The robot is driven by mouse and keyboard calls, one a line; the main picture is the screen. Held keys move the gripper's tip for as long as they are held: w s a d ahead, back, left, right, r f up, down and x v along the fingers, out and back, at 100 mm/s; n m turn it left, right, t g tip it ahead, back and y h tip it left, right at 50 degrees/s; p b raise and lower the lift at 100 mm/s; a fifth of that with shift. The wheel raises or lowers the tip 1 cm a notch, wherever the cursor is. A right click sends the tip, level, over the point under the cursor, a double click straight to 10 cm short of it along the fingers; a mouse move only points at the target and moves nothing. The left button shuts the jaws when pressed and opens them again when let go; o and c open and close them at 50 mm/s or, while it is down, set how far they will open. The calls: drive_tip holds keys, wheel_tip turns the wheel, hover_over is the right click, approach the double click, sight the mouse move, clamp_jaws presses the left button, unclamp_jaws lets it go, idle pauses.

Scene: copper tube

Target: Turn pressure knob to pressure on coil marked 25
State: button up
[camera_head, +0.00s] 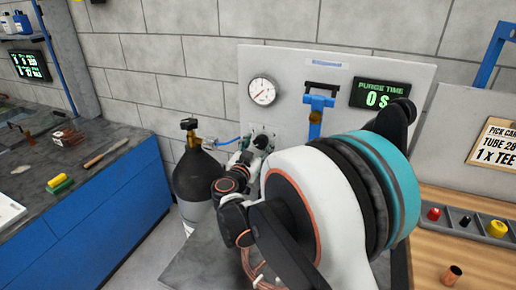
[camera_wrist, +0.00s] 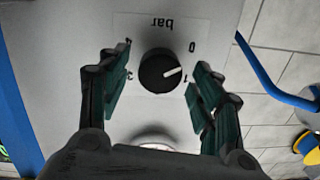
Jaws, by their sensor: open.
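The pointer lies near the 1, slightly toward the 0. My gripper (camera_wrist: 163,62) is open, one green-padded finger on each side of the knob, with gaps showing between. A round gauge (camera_head: 262,91) is on the panel above. I cannot make out a coil marked 25.
A dark gas cylinder (camera_head: 199,178) stands left of my arm, with a blue hose to the panel. The purge display (camera_head: 380,95) reads 0 s. A tray (camera_head: 466,226) of coloured parts is at the right.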

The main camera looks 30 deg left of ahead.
drive_tip(key=c, duration=1.1)
drive_tip(key=shift+m, duration=0.3)
drive_tip(key=m, duration=1)
drive_tip(key=shift+b, duration=0.35)
drive_tip(key=m, duration=0.7)
drive_tip(key=shift+f+h, duration=0.1)
drive_tip(key=shift+h, duration=0.2)
drive_tip(key=m, duration=0.6)
drive_tip(key=shift+m+t, duration=0.3)
